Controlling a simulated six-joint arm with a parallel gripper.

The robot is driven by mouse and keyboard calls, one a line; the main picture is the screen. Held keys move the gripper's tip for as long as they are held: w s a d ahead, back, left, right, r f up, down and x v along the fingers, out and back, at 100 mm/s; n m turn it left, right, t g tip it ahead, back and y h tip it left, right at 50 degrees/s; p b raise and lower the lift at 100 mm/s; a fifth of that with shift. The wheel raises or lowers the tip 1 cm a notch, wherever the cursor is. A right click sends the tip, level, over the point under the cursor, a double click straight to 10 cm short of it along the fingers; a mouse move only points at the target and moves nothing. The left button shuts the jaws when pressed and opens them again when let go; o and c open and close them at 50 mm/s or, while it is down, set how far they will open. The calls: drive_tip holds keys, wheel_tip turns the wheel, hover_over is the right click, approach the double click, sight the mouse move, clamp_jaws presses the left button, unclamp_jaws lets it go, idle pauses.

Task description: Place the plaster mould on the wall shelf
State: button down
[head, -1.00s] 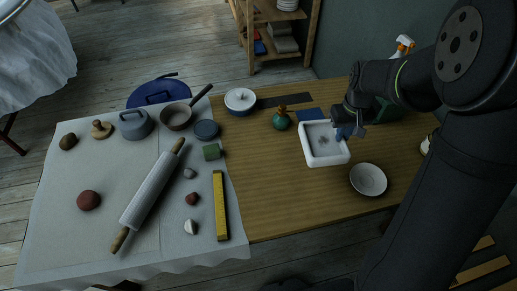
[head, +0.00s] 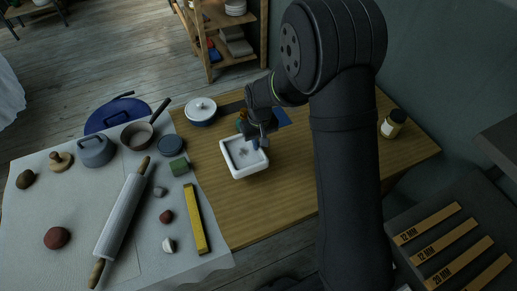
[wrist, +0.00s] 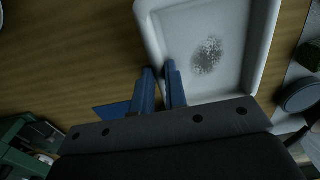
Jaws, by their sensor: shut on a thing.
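The plaster mould (head: 233,168) is a white, square, shallow tray with a grey speckled patch on its floor. It is over the wooden table, left of centre in the head view; I cannot tell how high. In the wrist view my blue fingers (wrist: 166,88) pinch the wall of the mould (wrist: 229,20). A dark grey ledge (head: 503,142) at the right edge of the head view may be the wall shelf; only part of it shows.
A green bottle (head: 240,124) stands just behind the mould, and a lidded pot (head: 201,111) behind that to the left. A yellow bar (head: 196,219) and a rolling pin (head: 121,220) lie left. A small jar (head: 392,124) stands right. Marked slats (head: 427,224) lie lower right.

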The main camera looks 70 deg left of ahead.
drive_tip(key=shift+f, duration=1.95)
drive_tip(key=shift+f, duration=0.15)
drive_tip(key=c, duration=1.5)
unclamp_jaws()
drive_tip(key=shift+o, duration=0.2)
wheel_tip(320, 180, up, 12)
drive_tip(key=shift+f, duration=0.2)
drive_tip(key=shift+o, duration=0.8)
drive_tip(key=shift+r, duration=0.3)
